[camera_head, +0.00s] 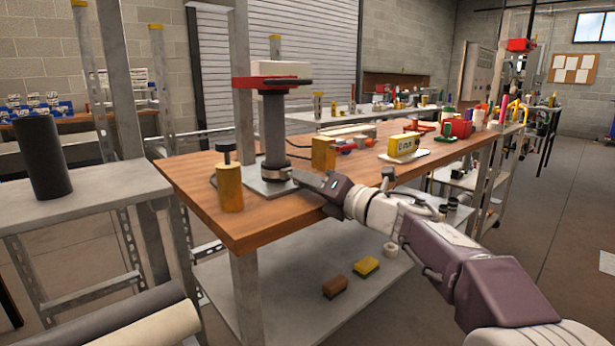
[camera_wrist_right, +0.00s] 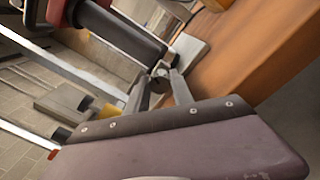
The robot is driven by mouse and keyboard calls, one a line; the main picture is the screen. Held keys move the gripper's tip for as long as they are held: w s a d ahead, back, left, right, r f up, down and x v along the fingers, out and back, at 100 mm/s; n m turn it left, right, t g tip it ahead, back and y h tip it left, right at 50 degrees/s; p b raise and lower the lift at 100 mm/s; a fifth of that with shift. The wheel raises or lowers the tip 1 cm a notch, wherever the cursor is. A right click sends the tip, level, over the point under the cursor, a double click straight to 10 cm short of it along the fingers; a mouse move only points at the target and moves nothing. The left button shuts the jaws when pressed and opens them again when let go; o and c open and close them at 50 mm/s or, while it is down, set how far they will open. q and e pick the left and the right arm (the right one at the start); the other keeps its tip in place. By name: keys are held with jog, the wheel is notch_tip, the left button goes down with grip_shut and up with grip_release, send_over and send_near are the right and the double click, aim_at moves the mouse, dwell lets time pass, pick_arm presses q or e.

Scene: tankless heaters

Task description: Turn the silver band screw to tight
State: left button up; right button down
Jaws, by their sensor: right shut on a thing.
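A dark grey upright post (camera_head: 273,128) stands on a square grey plate (camera_head: 262,188) near the corner of the wooden bench. A band (camera_head: 272,171) circles the post's foot. My right gripper (camera_head: 296,177) reaches in from the right, low at the band's right side. In the right wrist view, the gripper's two fingers (camera_wrist_right: 160,84) close around the small, round band screw (camera_wrist_right: 160,73). The fingers hide part of the screw, and its turn angle is not clear. My left gripper is not in view.
The wooden bench top (camera_head: 205,172) also holds a yellow cylinder with a black knob (camera_head: 229,186), a yellow block (camera_head: 323,153) and a yellow meter (camera_head: 403,145). A red and white part (camera_head: 272,74) tops the post. A black cylinder (camera_head: 43,157) stands on the left table.

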jog(key=shift+m, duration=0.6)
jog(key=shift+p, duration=0.3)
jog(key=c, duration=1.1)
grip_release()
jog(key=shift+s, duration=0.1)
jog(key=shift+f, duration=0.2)
